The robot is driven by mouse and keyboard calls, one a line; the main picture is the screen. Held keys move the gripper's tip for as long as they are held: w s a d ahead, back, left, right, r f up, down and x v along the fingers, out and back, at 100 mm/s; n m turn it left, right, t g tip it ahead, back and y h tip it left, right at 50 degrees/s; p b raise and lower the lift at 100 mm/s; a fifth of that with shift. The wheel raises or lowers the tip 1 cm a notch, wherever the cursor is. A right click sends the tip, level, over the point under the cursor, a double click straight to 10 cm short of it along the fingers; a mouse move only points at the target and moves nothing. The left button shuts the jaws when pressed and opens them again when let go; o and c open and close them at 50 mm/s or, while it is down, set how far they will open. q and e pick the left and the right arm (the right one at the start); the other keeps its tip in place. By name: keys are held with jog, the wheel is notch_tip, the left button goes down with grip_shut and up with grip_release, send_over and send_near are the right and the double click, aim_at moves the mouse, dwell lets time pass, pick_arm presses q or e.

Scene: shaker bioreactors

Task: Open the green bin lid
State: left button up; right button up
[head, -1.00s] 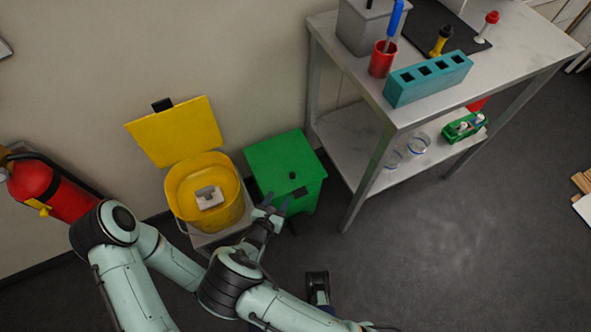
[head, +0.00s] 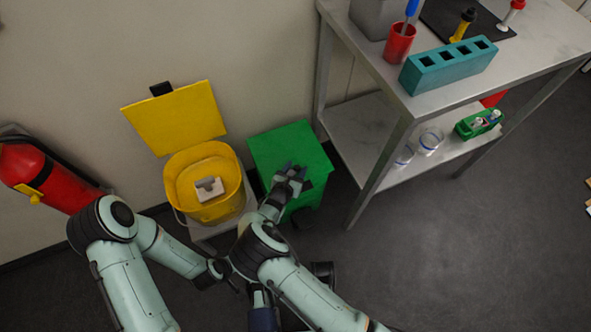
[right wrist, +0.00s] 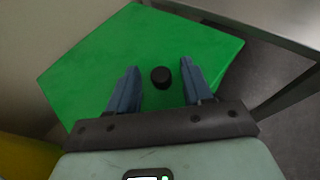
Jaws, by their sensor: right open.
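The green bin (head: 315,186) stands on the floor with its flat green lid (head: 285,145) shut. My right gripper (head: 291,172) is over the front part of the lid, open and empty. In the right wrist view, the round black knob (right wrist: 161,77) on the green lid (right wrist: 120,50) shows between the two blue fingers, with clear space on both sides. I cannot tell how far the fingertips are above the lid.
A yellow bin (head: 205,205) with its lid (head: 175,118) raised stands close left of the green bin. A metal table (head: 540,50) with a lower shelf stands close on the right. A red extinguisher (head: 45,180) is at far left.

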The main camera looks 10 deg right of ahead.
pick_arm(q)
jog(key=shift+w, duration=0.1)
pick_arm(e)
grip_shut()
jog(key=shift+w+r+g, duration=0.2)
jog(key=shift+r+g, duration=0.2)
jog(key=shift+r, duration=0.3)
jog(key=r, duration=0.1)
jog(key=w+r+n+g+p, duration=0.1)
jog(key=r, duration=0.1)
jog(key=r+g, duration=0.1)
jog(key=shift+w+a+r, duration=0.3)
jog(key=shift+w+r, duration=0.1)
pick_arm(q)
jog(key=shift+s+a+f+b, duration=0.2)
jog(key=shift+s+f+b, duration=0.05)
jog(key=shift+f+b, duration=0.35)
jog(key=shift+s+a+f+b, duration=0.2)
jog(key=shift+s+f+b, duration=0.05)
jog(key=shift+f+b, duration=0.3)
pick_arm(e)
jog(key=w+a+r+n+g, duration=0.1)
jog(key=w+r+n+g, duration=0.1)
jog(key=r, duration=0.3)
jog(key=shift+w+a+r+g+h, duration=0.2)
jog(key=shift+w+g+h, duration=0.1)
jog(key=shift+w+g, duration=0.45)
